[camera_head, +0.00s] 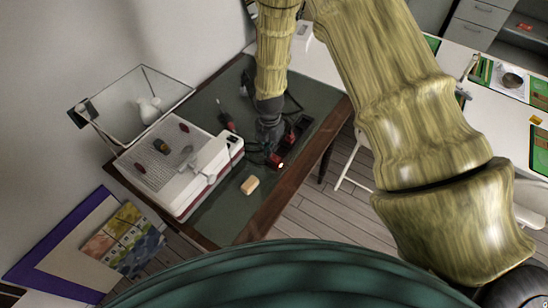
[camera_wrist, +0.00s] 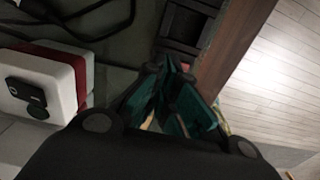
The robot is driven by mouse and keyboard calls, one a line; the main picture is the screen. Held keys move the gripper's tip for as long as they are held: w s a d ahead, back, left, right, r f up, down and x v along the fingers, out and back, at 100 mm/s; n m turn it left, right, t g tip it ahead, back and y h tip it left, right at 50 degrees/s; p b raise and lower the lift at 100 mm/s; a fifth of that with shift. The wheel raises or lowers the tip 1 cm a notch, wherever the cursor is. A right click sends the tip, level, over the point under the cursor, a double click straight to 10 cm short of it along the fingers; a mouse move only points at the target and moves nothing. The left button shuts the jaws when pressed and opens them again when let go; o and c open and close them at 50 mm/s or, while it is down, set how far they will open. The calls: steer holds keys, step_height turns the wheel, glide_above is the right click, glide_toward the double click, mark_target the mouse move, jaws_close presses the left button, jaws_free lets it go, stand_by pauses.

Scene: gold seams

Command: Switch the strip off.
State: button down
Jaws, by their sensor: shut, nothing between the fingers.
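The strip is a dark power strip (camera_head: 304,123) near the right edge of the desk in the head view. Red parts show along it, and a red piece with a bright spot (camera_head: 276,160) is at its near end; I cannot tell for sure that this is its switch. In the wrist view the strip (camera_wrist: 185,25) is a black block with recessed sockets beyond the fingertips. My gripper (camera_head: 270,142) points down beside the strip and hides part of it. In the wrist view its teal-padded fingers (camera_wrist: 175,68) are shut and empty. I cannot tell whether they touch the strip.
A white and red machine (camera_head: 180,165) stands left of my gripper; its corner with a black switch (camera_wrist: 26,92) shows in the wrist view. A tan block (camera_head: 250,185) lies on the green mat (camera_head: 222,215). Dark cables run nearby. The desk's wooden edge (camera_wrist: 232,45) is close on the right.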

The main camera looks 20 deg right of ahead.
steer(key=shift+f+b, duration=0.55)
steer(key=shift+f, duration=0.5)
stand_by(0.8)
steer(key=shift+r, duration=0.2)
steer(key=shift+r+p, duration=0.45)
steer(key=shift+r, duration=0.05)
stand_by(0.4)
